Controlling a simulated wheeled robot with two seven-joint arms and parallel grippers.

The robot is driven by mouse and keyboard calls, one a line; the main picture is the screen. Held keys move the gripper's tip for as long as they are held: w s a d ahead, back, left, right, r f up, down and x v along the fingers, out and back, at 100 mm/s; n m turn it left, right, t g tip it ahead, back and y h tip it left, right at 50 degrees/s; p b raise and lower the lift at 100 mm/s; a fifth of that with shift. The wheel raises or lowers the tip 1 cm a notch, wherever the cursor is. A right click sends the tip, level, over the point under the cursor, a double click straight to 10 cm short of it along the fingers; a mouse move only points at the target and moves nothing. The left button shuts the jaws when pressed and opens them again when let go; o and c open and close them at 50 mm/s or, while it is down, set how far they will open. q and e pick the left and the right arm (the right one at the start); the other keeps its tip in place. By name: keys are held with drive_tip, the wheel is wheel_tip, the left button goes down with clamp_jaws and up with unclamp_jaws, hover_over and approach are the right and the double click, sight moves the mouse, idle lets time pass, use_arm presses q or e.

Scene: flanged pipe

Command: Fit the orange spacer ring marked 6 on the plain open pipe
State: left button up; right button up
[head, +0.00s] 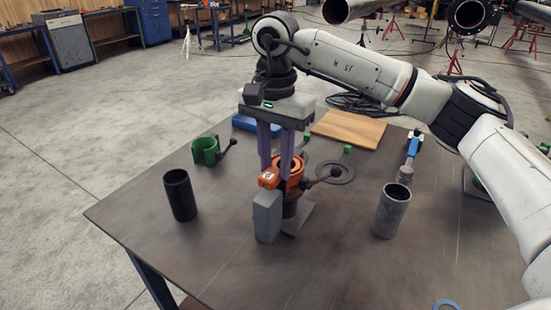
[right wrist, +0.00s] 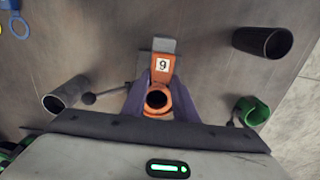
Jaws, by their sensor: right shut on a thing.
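My right gripper (head: 281,165) points down at the middle of the table, its purple fingers shut on the orange spacer ring (head: 295,168). The ring's tab carries a white label that reads like a 9 in the right wrist view (right wrist: 163,66), where the ring shows from above with a dark opening. A dark upright piece (head: 290,208) shows directly below the ring; I cannot tell whether the ring is around it. A black open pipe (head: 180,196) stands at the left. A grey open pipe (head: 392,212) stands at the right. My left gripper is not in view.
A grey block (head: 267,218) stands just in front of the ring. A green ring with a handle (head: 205,151) sits at the back left. The front table is mostly clear.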

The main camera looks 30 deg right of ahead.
drive_tip(key=o, duration=1.2)
drive_tip(key=shift+c, duration=0.2)
wheel_tip(320, 180, up, 10)
drive_tip(key=f, duration=0.1)
wheel_tip(320, 180, up, 7)
drive_tip(key=p, duration=0.6)
hover_over(275, 168)
wheel_tip(275, 168, up, 3)
drive_tip(key=shift+s+r+b, duration=0.1)
drive_tip(key=shift+r+b, duration=0.05)
drive_tip(key=shift+b, duration=0.4)
